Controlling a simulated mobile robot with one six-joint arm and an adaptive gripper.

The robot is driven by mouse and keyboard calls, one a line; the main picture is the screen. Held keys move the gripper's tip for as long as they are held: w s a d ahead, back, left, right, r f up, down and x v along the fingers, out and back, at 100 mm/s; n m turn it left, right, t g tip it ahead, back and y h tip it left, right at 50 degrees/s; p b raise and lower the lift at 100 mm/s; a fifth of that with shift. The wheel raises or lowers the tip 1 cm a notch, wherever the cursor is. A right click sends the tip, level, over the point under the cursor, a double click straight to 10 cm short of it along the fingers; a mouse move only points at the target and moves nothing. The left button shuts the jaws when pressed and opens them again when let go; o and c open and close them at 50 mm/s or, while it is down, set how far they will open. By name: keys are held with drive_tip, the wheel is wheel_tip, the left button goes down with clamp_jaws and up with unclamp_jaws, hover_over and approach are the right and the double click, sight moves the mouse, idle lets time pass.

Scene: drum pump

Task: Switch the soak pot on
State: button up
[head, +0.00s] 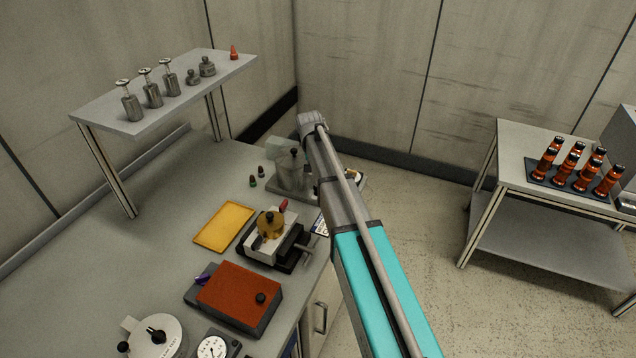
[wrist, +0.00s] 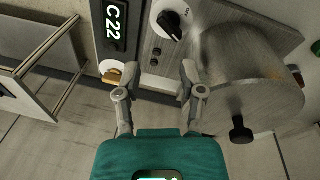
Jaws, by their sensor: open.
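The soak pot appears to be the grey metal pot (wrist: 262,82) with a black knob, at the right of the wrist view. It also shows in the head view (head: 291,173), partly behind my arm. Beside the pot is a grey panel with a white-rimmed black dial (wrist: 171,20), a dark display reading "C22" (wrist: 115,22) and an orange-brown switch-like part on a pale base (wrist: 113,76). My gripper (wrist: 154,84) is open and empty, its fingers over the panel's near edge, between the orange part and the pot. In the head view my arm hides the fingers.
A yellow tray (head: 223,227), a small device with a brass top (head: 270,232) and a red-topped box (head: 240,296) stand on the bench. A raised shelf (head: 160,92) holds metal weights. A side table (head: 535,195) with orange bottles is at right.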

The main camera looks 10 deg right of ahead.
sight(317, 191)
wheel_tip(317, 191, up, 6)
drive_tip(key=n+p, duration=0.1)
drive_tip(key=n, duration=0.1)
drive_tip(key=n+y+p, duration=0.1)
drive_tip(key=n+p, duration=0.3)
drive_tip(key=shift+d+f+n+y, duration=0.1)
drive_tip(key=shift+f+n+y, duration=0.15)
drive_tip(key=shift+n+y, duration=0.05)
drive_tip(key=shift+f, duration=0.15)
wheel_tip(317, 191, down, 14)
drive_tip(key=b, duration=1.4)
drive_tip(key=shift+r, duration=0.25)
